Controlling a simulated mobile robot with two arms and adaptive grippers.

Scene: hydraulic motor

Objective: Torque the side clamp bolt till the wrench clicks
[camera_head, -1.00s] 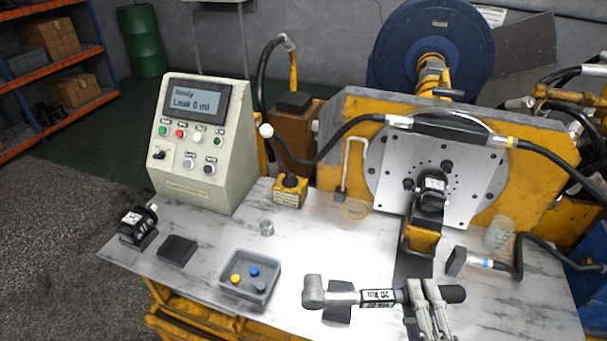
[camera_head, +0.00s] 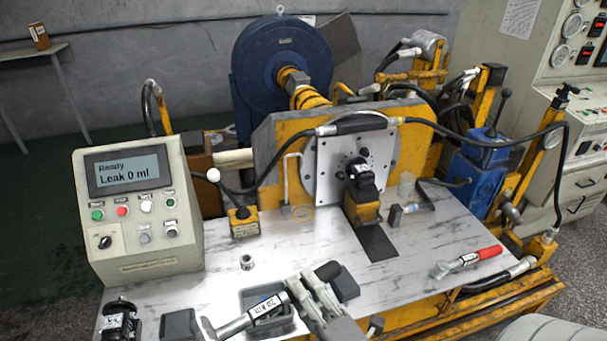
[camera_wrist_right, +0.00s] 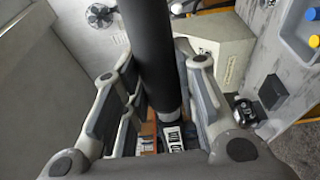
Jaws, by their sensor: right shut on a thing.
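My right gripper (camera_head: 312,300) is shut on a torque wrench (camera_head: 262,308) with a silver body, a white label and a black handle. The wrench lies slanted over the grey tray, its head at the lower left. In the right wrist view the black handle (camera_wrist_right: 150,50) passes between the fingers. A black motor (camera_head: 362,178) with a white label sits at the middle of the light mounting plate (camera_head: 325,165), above a yellow block (camera_head: 362,213). The side clamp bolt is too small to make out. My left gripper is out of view.
A grey tray (camera_head: 247,300) lies partly hidden under the wrench. A red-handled wrench (camera_head: 470,261) lies at the table's right. A control box (camera_head: 140,215) reads "Ready, Leak 0 ml". Another black motor (camera_head: 118,322) stands at the front left. The table's middle is fairly clear.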

